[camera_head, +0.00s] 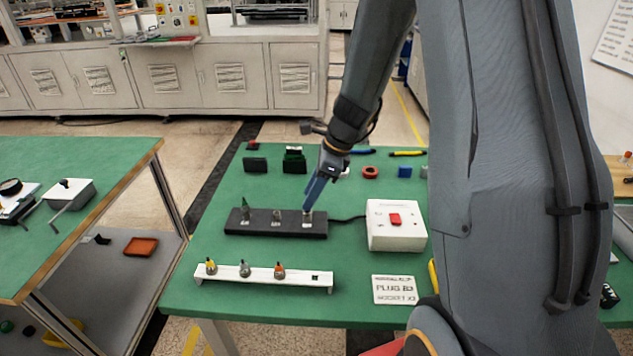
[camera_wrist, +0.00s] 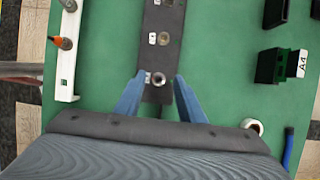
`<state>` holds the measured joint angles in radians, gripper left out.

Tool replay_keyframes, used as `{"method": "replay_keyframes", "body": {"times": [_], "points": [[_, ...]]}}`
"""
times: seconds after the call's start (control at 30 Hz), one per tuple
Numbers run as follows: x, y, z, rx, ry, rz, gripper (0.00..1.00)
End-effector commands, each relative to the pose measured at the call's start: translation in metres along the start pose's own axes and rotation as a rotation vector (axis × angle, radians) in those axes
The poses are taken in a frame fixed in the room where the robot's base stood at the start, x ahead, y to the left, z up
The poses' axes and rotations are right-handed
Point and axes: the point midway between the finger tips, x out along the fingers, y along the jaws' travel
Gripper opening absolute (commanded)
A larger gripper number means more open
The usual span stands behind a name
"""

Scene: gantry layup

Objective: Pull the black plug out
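A black strip (camera_head: 262,230) lies on the green table with three fittings in a row. A dark pointed piece (camera_head: 246,209) stands at its left end, and a small grey piece (camera_head: 276,216) is in the middle. My gripper (camera_head: 308,207) points down over the right end. In the wrist view my gripper (camera_wrist: 157,82) is open, one blue finger on each side of a round, metal-rimmed piece with a dark centre (camera_wrist: 157,78). The fingers appear apart from it. I cannot tell for certain which piece is the black plug.
A white rail (camera_head: 255,276) in front holds yellow, grey and orange-topped pieces, with a dark opening at its right end. A white box with a red switch (camera_head: 395,219) and cable stands close right of the strip. Dark blocks (camera_head: 294,162) stand behind.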

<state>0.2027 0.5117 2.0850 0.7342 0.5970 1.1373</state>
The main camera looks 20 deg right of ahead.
Motion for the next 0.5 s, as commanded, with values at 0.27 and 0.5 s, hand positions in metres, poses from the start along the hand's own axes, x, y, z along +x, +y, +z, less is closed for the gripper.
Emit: {"method": "replay_keyframes", "body": {"times": [0.27, 0.5], "points": [[0.026, 0.000, 0.000, -0.003, 0.001, 0.000, 0.36], [0.029, 0.000, 0.000, -0.002, 0.000, -0.001, 0.36]]}}
